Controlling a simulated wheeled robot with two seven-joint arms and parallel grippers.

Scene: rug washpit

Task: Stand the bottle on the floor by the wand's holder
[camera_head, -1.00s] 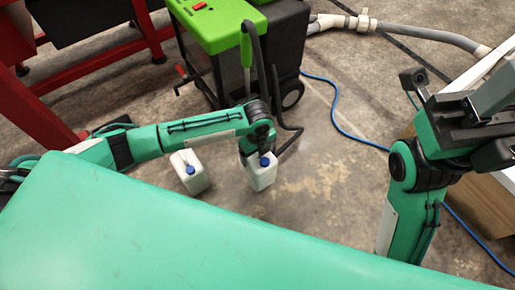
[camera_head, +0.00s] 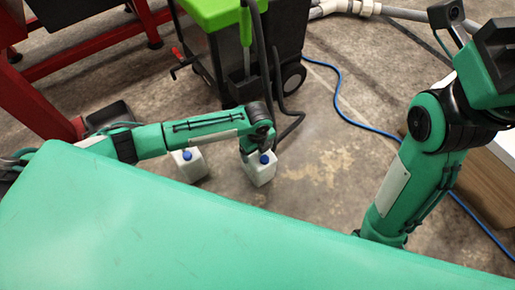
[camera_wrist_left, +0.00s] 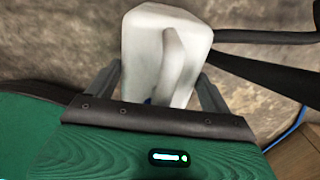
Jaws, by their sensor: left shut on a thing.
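A white bottle with a blue cap (camera_head: 259,172) is upright, or nearly so, below my left gripper (camera_head: 252,147). In the left wrist view my left gripper (camera_wrist_left: 155,88) has one finger on each side of the white bottle (camera_wrist_left: 160,35) and is shut on it. I cannot tell whether its base touches the floor. A second white bottle with a blue cap (camera_head: 190,165) stands on the floor to the left, partly hidden by my left arm. What looks like the wand's holder, with a green-handled wand (camera_head: 245,30), is at the green and black machine behind the held bottle. My right gripper's fingers are not clearly visible.
The green and black wheeled machine (camera_head: 210,12) stands behind, with a black hose (camera_head: 279,90) hanging down close to the held bottle. A blue cable (camera_head: 340,105) lies on the floor to the right. Concrete floor (camera_head: 320,165) is clear right of the bottle. A red frame (camera_head: 40,105) is at left.

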